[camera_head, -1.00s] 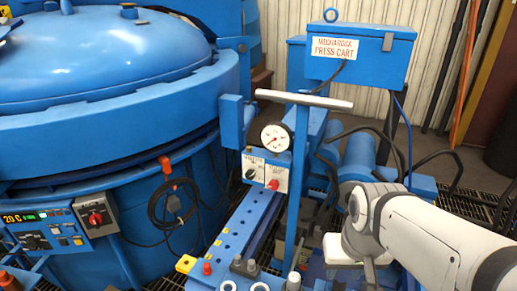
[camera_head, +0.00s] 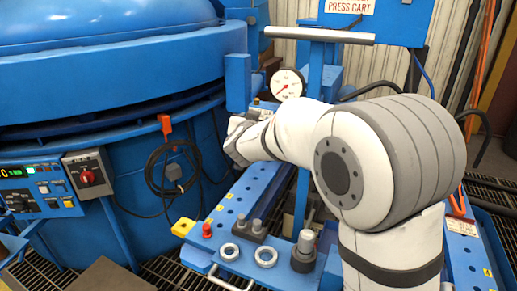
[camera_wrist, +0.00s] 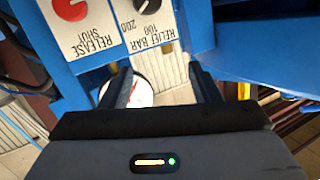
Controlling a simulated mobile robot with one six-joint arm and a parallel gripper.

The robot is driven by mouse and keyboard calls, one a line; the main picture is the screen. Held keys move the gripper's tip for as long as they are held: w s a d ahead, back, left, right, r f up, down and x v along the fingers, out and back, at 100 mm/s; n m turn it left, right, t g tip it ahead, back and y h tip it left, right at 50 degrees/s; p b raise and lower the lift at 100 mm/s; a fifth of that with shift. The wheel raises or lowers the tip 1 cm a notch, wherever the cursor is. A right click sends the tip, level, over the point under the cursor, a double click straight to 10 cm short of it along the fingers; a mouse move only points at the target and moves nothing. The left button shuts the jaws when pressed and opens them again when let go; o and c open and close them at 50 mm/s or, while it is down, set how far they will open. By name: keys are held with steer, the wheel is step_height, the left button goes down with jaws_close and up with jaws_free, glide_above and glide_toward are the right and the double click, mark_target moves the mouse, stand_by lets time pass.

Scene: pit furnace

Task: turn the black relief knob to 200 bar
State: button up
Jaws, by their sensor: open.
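The black relief knob (camera_wrist: 145,5) sits at the top edge of the wrist view, partly cut off, on a white plate (camera_wrist: 145,30) marked RELIEF BAR, 100 and 200. The view is upside down, and I cannot tell which mark the knob points at. My gripper (camera_wrist: 160,68) is open and empty in the wrist view, its two dark fingers apart from the knob and below it in the picture. In the head view my arm hides the knob and the gripper fingers.
A red knob (camera_wrist: 70,8) on the RELEASE SHUT plate is beside the relief knob. A round white gauge (camera_head: 287,84) stands above the panel. A grey T-handle bar (camera_head: 318,35) rises on a blue post close behind my arm. The blue furnace (camera_head: 120,90) is at left.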

steer(key=w+a+f+m+h+b, duration=0.1)
steer(key=a+f+m+h+b, duration=0.3)
steer(key=f, duration=0.4)
steer(key=w+d+h+b, duration=0.2)
steer(key=w+d, duration=0.1)
steer(key=w, duration=0.4)
steer(key=shift+d+f+h, duration=0.15)
steer(key=shift+d+h, duration=0.1)
steer(key=shift+h, duration=0.05)
steer(key=shift+w, duration=0.1)
steer(key=shift+c, duration=0.5)
